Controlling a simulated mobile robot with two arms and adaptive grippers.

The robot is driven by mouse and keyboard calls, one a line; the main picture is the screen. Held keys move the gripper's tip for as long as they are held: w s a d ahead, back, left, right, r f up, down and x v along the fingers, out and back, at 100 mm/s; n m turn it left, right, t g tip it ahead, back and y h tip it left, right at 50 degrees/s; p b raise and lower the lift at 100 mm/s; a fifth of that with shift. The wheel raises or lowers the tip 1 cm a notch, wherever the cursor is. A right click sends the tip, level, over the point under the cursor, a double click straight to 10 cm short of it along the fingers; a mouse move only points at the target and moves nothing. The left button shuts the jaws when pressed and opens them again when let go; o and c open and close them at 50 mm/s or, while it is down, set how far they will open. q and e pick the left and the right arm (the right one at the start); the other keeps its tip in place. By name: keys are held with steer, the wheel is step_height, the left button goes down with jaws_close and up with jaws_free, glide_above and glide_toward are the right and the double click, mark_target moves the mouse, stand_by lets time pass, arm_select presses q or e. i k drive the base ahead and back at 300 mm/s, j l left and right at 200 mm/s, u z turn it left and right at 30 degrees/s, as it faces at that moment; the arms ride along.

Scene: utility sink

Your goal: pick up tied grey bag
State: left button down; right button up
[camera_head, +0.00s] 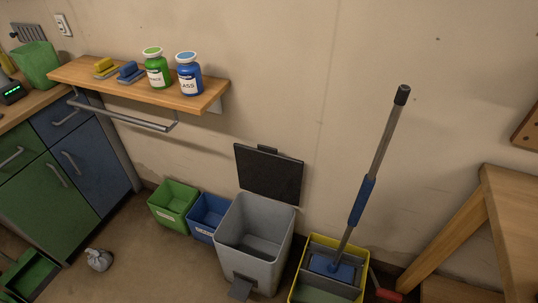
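A small tied grey bag (99,259) sits on the floor at the lower left, in front of the green and blue cabinets. Its knotted top points up and to the left. Nothing touches it that I can see. Neither of my grippers shows in the head view.
A grey pedal bin (254,239) stands at the centre with its dark lid (269,173) raised. Green (174,204) and blue (209,217) bins stand left of it. A yellow mop bucket (332,262) stands right. A green crate (28,276) lies at the lower left. Floor right of the bag is clear.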

mark_target(100, 260)
steer(key=u, duration=1.7)
steer(key=i+j, duration=0.05)
